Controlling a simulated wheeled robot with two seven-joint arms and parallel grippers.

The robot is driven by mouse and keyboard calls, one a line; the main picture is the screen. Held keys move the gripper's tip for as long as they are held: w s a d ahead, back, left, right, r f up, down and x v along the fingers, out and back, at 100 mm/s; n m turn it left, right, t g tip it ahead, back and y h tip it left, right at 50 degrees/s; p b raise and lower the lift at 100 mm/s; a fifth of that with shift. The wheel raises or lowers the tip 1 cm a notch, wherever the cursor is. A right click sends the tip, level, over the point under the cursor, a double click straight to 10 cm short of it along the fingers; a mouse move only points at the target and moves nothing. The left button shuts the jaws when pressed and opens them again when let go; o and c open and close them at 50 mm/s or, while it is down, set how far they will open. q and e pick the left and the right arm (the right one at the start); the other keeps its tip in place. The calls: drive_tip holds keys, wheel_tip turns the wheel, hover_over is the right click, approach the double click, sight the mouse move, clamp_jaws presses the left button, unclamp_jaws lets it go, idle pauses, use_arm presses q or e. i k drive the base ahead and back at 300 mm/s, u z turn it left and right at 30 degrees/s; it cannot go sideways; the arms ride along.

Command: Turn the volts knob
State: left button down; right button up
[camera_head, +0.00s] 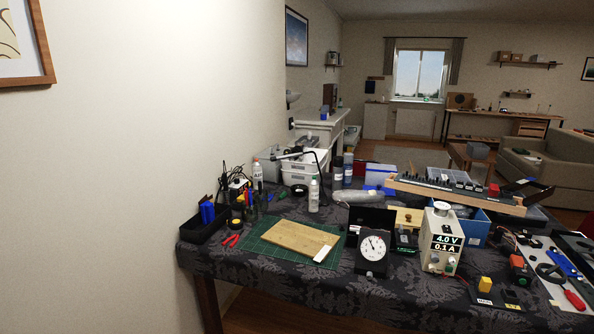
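A cream power supply (441,240) stands upright on the cloth-covered table (316,290) at the right of the picture. Its dark display (446,243) reads 4.0 V above 0.1 A. Small knobs or terminals (438,262) sit on its front below the display. They are too small to tell which one is the volts knob or how it is turned. A round light-coloured item (441,207) rests on top of the supply. Neither of my grippers is in view.
A black dial gauge (372,251) stands left of the supply. A wooden board (291,238) lies on a green cutting mat (262,246). The table's front edge is mostly clear.

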sight(434, 257)
drive_tip(key=z, duration=0.4)
drive_tip(key=i, duration=0.95)
drive_tip(key=u, duration=0.45)
